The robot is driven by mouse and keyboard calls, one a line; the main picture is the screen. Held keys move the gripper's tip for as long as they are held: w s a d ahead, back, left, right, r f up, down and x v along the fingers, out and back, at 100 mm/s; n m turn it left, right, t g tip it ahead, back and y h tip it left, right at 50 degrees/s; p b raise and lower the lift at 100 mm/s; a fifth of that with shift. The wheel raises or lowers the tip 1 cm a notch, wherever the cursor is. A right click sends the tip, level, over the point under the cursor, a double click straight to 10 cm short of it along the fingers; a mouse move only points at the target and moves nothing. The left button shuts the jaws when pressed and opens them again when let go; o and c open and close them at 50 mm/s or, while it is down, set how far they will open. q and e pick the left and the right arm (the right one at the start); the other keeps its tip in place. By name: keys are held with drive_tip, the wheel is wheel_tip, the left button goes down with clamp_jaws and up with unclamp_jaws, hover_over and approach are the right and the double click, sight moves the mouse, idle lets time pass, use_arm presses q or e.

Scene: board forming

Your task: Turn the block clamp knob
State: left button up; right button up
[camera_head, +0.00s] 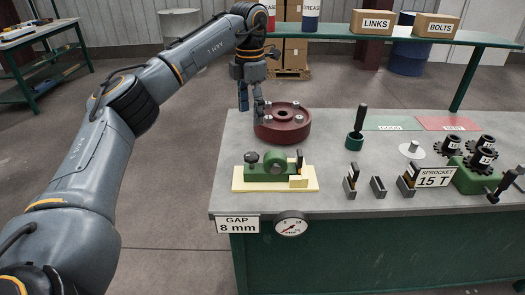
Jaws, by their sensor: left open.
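A green block clamp (272,172) sits on a pale yellow base plate (240,184) near the bench's front left. A dark round knob (251,157) stands at its left end, and a dark upright piece shows at its right end. My left gripper (250,104) points down, open and empty. In the picture it is above and behind the clamp, at the left edge of a dark red wheel (283,130). I cannot tell whether a fingertip touches the wheel. The gripper is apart from the knob. My right gripper is out of view.
The grey bench (330,150) also holds a dark-handled tool (356,130), small metal holders (378,187), and black sprockets (484,144) at right. A "GAP 8 mm" sign (237,224) and a dial gauge (291,224) are at the front edge. A shelf with boxes (372,22) stands behind.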

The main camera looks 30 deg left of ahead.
sight(252, 155)
use_arm(q)
wheel_tip(252, 155, down, 13)
drive_tip(key=shift+p, duration=0.8)
drive_tip(key=shift+f, duration=0.35)
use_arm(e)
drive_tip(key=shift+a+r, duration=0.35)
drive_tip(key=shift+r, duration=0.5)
use_arm(q)
drive_tip(key=shift+c, duration=0.4)
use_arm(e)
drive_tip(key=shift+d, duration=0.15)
use_arm(q)
drive_tip(key=c, duration=1.1)
